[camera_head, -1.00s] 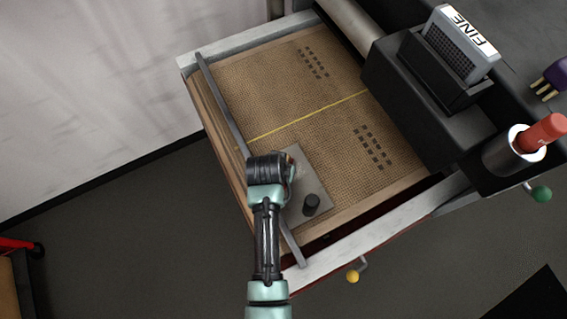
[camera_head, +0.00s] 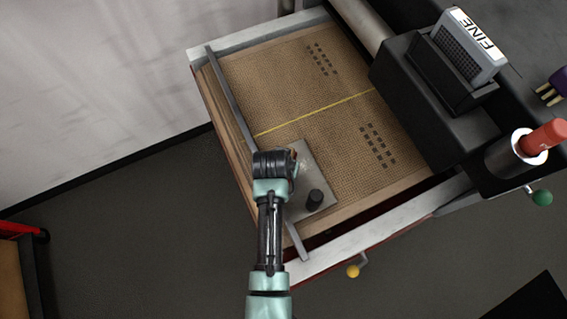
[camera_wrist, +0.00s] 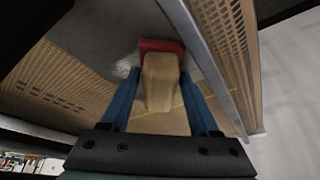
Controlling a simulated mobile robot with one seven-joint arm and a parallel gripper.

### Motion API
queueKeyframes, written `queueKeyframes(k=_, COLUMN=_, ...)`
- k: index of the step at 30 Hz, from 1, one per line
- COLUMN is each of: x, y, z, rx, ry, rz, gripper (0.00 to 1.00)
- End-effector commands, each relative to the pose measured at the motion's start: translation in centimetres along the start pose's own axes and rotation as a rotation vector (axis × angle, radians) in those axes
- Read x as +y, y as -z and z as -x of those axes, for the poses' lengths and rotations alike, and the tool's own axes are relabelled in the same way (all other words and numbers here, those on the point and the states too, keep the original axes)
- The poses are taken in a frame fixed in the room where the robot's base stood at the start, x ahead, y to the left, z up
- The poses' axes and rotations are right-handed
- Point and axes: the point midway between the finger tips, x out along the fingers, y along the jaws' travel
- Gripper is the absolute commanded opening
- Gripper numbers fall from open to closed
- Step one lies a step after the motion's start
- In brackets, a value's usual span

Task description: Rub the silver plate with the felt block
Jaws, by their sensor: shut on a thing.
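The silver plate (camera_head: 320,178) lies flat on the brown woven bed, near its front corner, with a short dark cylinder (camera_head: 315,198) on it. It also shows in the wrist view (camera_wrist: 95,42) as a grey sheet with a bright worn patch. My gripper (camera_wrist: 163,88) is shut on the felt block (camera_wrist: 160,85), a tan block with a red layer at its far end. In the head view my gripper (camera_head: 292,160) is over the plate's left part, and my wrist hides most of the block. The red end is at or close above the plate; contact cannot be told.
A metal bar (camera_head: 228,95) runs along the bed's left side, close to my wrist. A yellow line (camera_head: 315,112) crosses the bed. At right stand a black box (camera_head: 420,85) with a "FINE" block (camera_head: 468,45), and a cup (camera_head: 510,155) with a red-handled thing.

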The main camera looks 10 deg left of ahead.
Motion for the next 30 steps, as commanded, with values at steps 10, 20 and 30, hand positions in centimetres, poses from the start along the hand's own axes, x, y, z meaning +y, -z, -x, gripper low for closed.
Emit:
queueKeyframes(k=10, x=1.7, y=0.9, z=-0.6, rx=-0.006, ry=-0.003, rz=-0.007, gripper=0.0)
queueKeyframes(k=20, x=3.1, y=2.2, z=-0.9, rx=-0.004, ry=-0.004, rz=-0.007, gripper=0.0)
queueKeyframes(k=30, x=5.1, y=4.0, z=-1.3, rx=0.001, ry=-0.003, rz=-0.007, gripper=0.0)
